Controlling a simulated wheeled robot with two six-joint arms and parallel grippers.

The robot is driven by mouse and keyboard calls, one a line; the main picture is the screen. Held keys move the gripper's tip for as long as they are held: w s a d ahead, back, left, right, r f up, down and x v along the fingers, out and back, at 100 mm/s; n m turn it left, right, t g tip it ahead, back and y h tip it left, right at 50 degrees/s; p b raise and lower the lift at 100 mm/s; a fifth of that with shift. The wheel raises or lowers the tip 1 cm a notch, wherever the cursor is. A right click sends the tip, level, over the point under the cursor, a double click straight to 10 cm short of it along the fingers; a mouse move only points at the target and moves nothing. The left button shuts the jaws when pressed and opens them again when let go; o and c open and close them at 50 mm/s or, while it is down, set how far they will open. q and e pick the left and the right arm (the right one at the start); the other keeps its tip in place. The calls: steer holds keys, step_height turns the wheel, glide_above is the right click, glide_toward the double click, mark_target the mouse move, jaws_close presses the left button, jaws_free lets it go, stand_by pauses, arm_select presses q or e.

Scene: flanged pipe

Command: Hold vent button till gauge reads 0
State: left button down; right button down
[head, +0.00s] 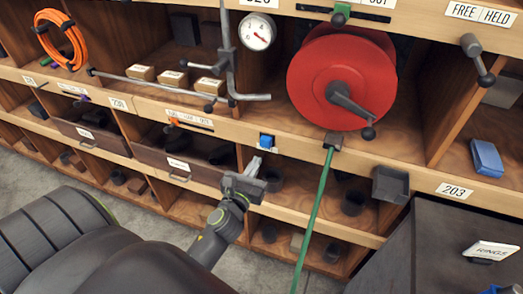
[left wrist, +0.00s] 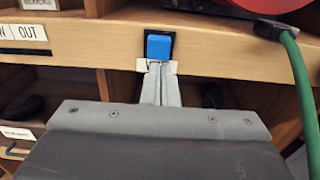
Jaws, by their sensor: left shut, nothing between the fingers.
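The blue vent button (head: 266,141) sits in a dark mount on the front edge of the wooden shelf. It also shows in the left wrist view (left wrist: 158,46), with a white label just under it. My left gripper (head: 255,164) is shut and empty, its fingertips pointing up just below the button. In the left wrist view the closed fingertips (left wrist: 158,72) overlap the white label. I cannot tell whether they touch the button. The round white gauge (head: 257,31) has a red needle; its exact reading is too small to tell. My right gripper is out of view.
A red hose reel (head: 341,78) with a crank stands right of the gauge. A green hose (head: 316,215) hangs down right of my left gripper. Metal rods (head: 160,83) and small boxes lie on the shelf. A dark bin (head: 390,185) sticks out at right.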

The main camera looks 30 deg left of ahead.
mark_target(265, 145)
arm_select(q)
steer(key=x, duration=0.5)
steer(key=shift+w, duration=0.3)
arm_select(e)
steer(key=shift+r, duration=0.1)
